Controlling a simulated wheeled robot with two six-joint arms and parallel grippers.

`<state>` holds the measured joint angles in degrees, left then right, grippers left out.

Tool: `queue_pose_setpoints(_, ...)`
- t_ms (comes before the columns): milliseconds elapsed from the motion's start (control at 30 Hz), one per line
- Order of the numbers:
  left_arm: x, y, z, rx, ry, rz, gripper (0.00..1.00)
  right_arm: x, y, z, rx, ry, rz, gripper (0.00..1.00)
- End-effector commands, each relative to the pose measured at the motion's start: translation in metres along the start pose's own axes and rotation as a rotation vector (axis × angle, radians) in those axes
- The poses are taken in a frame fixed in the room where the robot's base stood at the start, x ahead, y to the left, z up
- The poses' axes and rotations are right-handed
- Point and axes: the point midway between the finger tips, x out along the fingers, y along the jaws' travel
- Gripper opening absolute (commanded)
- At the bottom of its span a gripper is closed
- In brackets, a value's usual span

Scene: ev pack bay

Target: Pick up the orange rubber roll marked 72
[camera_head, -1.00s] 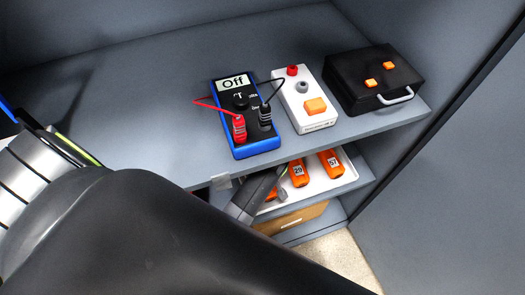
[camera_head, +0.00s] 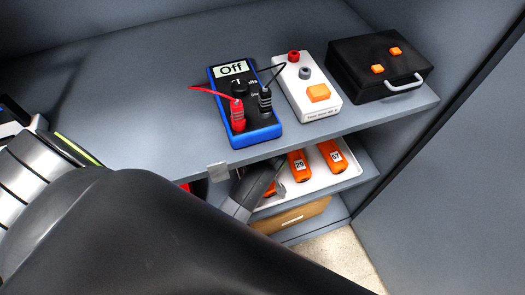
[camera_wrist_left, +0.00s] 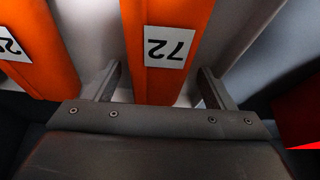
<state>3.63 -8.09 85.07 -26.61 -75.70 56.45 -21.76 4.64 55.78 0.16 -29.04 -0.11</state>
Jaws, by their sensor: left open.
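In the left wrist view the orange rubber roll marked 72 (camera_wrist_left: 150,88) runs up the middle of the picture, its white label upside down. My left gripper (camera_wrist_left: 158,74) is open, with one finger on each side of this roll and a gap visible on both sides. In the head view my left gripper (camera_head: 277,181) reaches in under the upper shelf, at the white tray (camera_head: 350,176). A bit of orange shows beside it, but the roll's label is hidden there. My right gripper is not in view.
Orange rolls marked 29 (camera_head: 297,167) and 57 (camera_head: 332,158) lie to the right in the tray. The upper shelf above holds a blue multimeter (camera_head: 275,134), a white box with an orange button (camera_head: 308,100) and a black case (camera_head: 350,75). A cardboard box (camera_head: 318,210) sits below.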

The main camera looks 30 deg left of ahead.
Motion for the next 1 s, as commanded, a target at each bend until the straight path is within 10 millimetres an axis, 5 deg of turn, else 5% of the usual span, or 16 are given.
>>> queue_pose_setpoints(500, 0.0035, 0.0001, 0.0011, 0.000, 0.001, 0.001, 0.77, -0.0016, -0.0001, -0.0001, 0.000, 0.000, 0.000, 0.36)
queue_pose_setpoints(900, 0.0035, 0.0000, 0.0013, 0.000, 0.001, 0.000, 0.26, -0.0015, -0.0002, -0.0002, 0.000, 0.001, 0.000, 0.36)
queue_pose_setpoints(1000, 0.0032, 0.0003, 0.0009, 0.000, 0.001, 0.001, 0.23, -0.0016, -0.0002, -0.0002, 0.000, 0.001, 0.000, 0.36)
